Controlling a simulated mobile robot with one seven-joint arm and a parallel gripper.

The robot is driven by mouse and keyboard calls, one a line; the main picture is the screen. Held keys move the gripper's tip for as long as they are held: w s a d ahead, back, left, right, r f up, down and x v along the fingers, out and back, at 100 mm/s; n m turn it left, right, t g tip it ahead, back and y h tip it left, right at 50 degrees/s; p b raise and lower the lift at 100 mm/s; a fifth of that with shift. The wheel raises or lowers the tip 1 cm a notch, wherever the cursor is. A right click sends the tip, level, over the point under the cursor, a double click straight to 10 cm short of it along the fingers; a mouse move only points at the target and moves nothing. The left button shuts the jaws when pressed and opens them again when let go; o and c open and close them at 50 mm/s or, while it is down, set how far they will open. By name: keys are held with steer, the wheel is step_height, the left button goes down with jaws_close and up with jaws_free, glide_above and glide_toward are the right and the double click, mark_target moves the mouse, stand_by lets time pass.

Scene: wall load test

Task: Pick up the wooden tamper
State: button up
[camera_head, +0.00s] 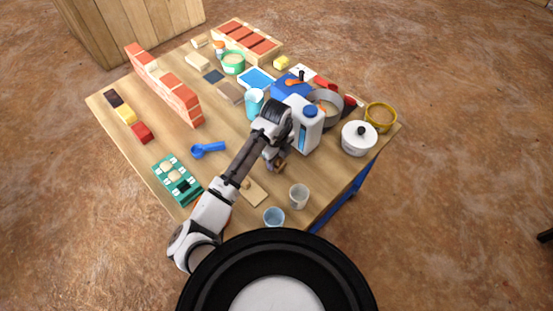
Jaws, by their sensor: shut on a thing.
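My gripper (275,163) is over the front middle of the table, beside the white jug. It is shut on a small brown wooden piece (282,168), which looks like the wooden tamper. Most of that piece is hidden by my gripper and arm, and I cannot tell whether it touches the table. A pale wooden board (257,195) with a small knob-like part lies in front of my gripper, partly behind my arm.
The white jug (308,130) with a blue cap stands close right of my gripper. A grey cup (299,196) and a blue cup (274,216) stand near the front edge. A brick wall (165,85), blue scoop (208,149) and green egg carton (176,178) are left.

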step_height(320, 180, up, 20)
stand_by(0.6)
steer(key=shift+f, duration=0.1)
steer(key=o, duration=0.4)
steer(key=c, duration=0.4)
steer(key=shift+c, duration=0.2)
